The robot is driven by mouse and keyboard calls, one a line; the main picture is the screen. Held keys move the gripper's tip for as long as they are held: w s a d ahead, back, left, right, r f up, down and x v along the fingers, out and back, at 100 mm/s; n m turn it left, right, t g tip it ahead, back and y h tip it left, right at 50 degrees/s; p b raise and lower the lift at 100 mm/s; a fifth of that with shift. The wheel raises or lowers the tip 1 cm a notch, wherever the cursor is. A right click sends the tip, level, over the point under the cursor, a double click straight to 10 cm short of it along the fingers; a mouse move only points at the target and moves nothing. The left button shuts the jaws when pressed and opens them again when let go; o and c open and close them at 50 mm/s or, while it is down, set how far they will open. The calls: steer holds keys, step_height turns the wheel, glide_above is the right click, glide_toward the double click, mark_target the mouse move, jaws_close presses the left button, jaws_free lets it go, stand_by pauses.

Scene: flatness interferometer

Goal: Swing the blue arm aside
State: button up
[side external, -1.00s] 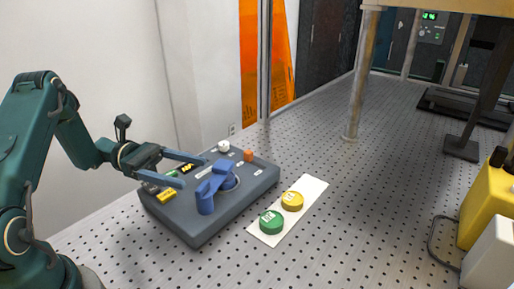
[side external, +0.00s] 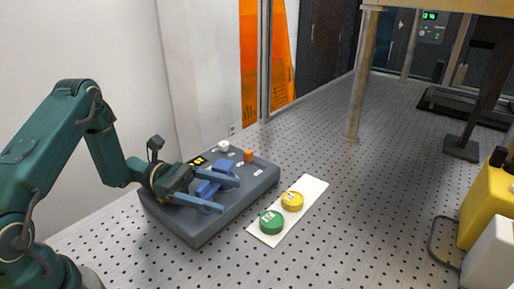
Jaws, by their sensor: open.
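The blue arm (side external: 222,168) lies on top of the dark grey instrument box (side external: 200,236). My gripper (side external: 230,196) is open and low over the box, its two long fingers pointing right. One finger is on the far side of the blue arm's near end and the other crosses in front of it. The gripper partly hides the blue arm and the near left of the box top. I cannot tell whether either finger touches the blue arm.
A white knob (side external: 224,146) and an orange block (side external: 249,156) sit on the box's far part. A white card (side external: 318,188) with a green disc (side external: 271,222) and a yellow disc (side external: 292,201) lies to the right. The perforated table beyond is clear up to a post (side external: 359,85).

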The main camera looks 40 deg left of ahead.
steer(key=shift+c, duration=0.3)
jaws_close()
stand_by(1.1)
